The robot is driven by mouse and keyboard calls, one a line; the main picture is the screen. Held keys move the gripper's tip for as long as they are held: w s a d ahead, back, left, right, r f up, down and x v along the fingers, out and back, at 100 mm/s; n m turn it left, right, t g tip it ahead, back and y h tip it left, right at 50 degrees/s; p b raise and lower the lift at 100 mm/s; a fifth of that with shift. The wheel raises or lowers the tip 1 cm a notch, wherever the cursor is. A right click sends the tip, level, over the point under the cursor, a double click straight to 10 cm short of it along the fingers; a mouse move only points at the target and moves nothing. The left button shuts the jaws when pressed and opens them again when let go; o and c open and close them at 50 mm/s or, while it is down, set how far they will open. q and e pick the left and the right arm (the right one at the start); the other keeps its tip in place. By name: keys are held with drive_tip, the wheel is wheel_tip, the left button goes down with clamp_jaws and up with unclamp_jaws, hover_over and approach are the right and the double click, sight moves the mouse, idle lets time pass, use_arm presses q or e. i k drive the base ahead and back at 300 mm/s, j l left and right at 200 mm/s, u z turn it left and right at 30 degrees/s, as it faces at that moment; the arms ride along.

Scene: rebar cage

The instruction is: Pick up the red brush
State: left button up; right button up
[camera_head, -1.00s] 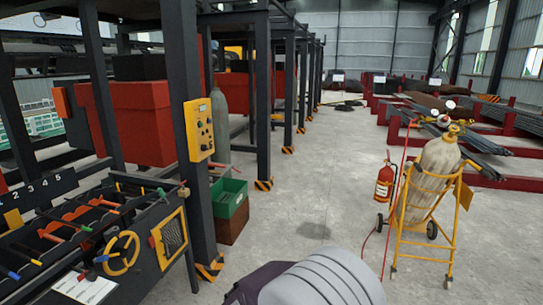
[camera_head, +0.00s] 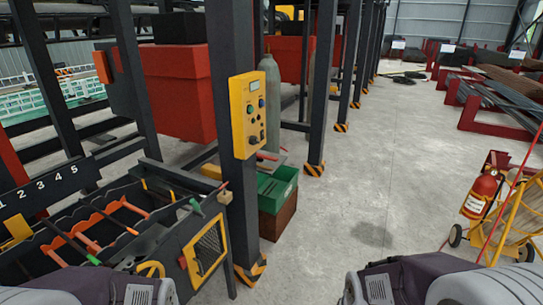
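A dark tool rack (camera_head: 125,215) stands at the lower left, with a panel (camera_head: 42,188) numbered 1 to 5 behind it. Several tools with orange-red, green and yellow ends lie across its slots, among them an orange-red one (camera_head: 118,207). I cannot tell which thing, if any, is the red brush. A small red piece (camera_head: 266,155) shows above the green crate (camera_head: 277,188), too small to identify. Only links of my arms show along the bottom edge. Neither gripper is in view.
A dark steel post with a yellow control box (camera_head: 248,112) stands behind the rack. The green crate sits on a brown box (camera_head: 277,222). A fire extinguisher (camera_head: 482,195) and a yellow cart (camera_head: 522,225) stand at right. The concrete floor (camera_head: 375,190) between is clear.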

sight(260, 158)
drive_tip(key=u, duration=3.15)
drive_tip(key=z, duration=3.15)
drive_tip(key=i+l+u, duration=0.4)
drive_tip(key=i+l, duration=0.15)
drive_tip(key=i, duration=0.15)
drive_tip(key=i+l+u, duration=0.2)
drive_tip(key=i+l, duration=0.15)
drive_tip(key=i+l+u, duration=0.4)
drive_tip(key=i+l, duration=0.15)
drive_tip(key=l, duration=0.3)
drive_tip(key=i+l+u, duration=0.25)
drive_tip(key=l, duration=0.25)
